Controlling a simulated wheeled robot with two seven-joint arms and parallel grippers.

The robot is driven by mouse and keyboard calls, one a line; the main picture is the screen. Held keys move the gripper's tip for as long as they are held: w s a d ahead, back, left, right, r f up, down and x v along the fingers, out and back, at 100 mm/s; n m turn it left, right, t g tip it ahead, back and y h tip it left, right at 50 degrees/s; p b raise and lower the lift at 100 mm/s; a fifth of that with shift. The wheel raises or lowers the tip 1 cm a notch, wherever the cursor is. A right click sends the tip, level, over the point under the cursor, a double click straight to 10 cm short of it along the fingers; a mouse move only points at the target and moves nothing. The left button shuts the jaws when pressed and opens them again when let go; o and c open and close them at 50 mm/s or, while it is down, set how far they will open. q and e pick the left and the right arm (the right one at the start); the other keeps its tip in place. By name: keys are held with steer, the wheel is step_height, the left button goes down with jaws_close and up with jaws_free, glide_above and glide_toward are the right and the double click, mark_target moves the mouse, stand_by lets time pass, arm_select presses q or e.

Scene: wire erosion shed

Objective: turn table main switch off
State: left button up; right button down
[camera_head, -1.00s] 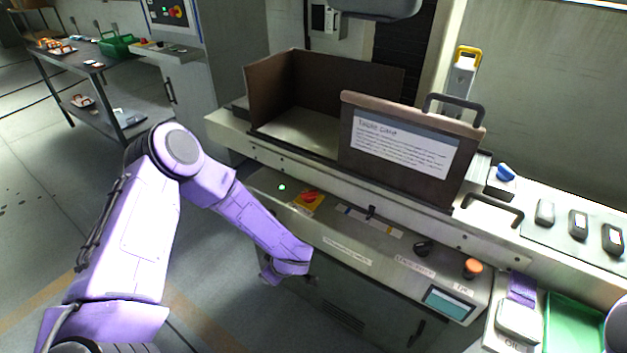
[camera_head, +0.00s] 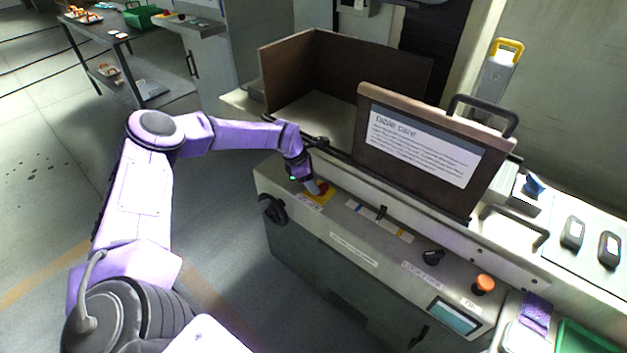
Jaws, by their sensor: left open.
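A red rotary switch on a yellow plate (camera_head: 320,194) sits at the left end of the sloped control panel (camera_head: 345,232). It looks like the main switch; a small white label lies below it, too small to read. My left gripper (camera_head: 316,186) is right at this switch, coming down from the upper left. It is open, and its finger partly covers the red handle. I cannot tell whether it touches the handle, nor clearly which way the handle points. My right gripper is not in view.
Further right on the panel are a small black lever (camera_head: 381,213), a black knob (camera_head: 432,257), an orange button (camera_head: 483,284) and a screen (camera_head: 454,317). A brown sign board (camera_head: 430,150) stands behind. A black curved part (camera_head: 272,208) shows at the panel's front left.

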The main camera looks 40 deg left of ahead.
arm_select(q)
steer(key=shift+d, duration=0.15)
steer(key=shift+f, duration=0.1)
jaws_close()
